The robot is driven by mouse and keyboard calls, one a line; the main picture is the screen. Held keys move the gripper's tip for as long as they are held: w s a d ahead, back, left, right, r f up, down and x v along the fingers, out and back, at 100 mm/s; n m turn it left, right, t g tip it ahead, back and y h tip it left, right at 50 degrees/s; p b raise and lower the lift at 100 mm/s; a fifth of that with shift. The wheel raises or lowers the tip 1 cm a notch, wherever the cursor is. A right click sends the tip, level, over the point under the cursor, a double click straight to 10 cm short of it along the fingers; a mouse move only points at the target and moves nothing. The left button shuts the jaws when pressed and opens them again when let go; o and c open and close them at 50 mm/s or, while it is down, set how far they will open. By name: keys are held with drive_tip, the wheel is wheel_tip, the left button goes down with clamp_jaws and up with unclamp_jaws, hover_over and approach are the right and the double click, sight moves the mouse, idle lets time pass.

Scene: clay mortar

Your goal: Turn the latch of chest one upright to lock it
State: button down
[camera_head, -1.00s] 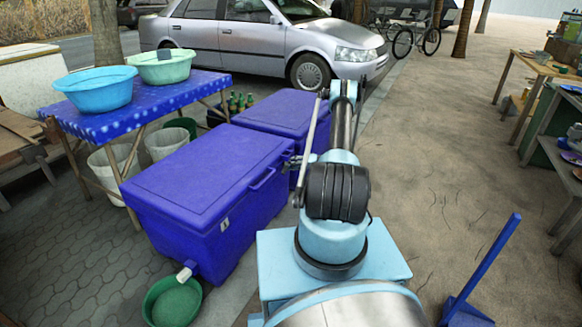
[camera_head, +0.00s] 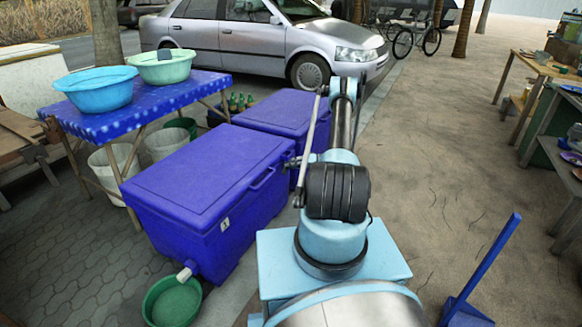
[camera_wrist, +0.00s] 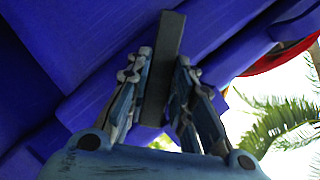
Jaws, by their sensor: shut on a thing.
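Two blue chests show in the head view, a near one (camera_head: 200,190) and a far one (camera_head: 270,112). Both lids are down. My gripper (camera_wrist: 163,90) is shut on a dark grey bar, the latch (camera_wrist: 168,42), in the wrist view. The bar stands between the two fingers, nearly vertical in that picture, against a blue chest wall (camera_wrist: 90,35). Its lower end is partly hidden by the fingers. In the head view my gripper (camera_head: 290,164) is small and partly hidden by my arm, at the chests' right side.
A blue table (camera_head: 120,115) with two basins stands left of the chests. A green basin (camera_head: 172,302) sits on the ground before the near chest. A blue dustpan (camera_head: 465,310) stands at the lower right. The paving right of my arm is mostly clear.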

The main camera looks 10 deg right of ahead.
drive_tip(key=shift+s+n+t+h, duration=0.1)
drive_tip(key=shift+n+t+h, duration=0.7)
drive_tip(key=shift+n, duration=0.7)
drive_tip(key=c, duration=1.4)
unclamp_jaws()
drive_tip(key=v, duration=1.2)
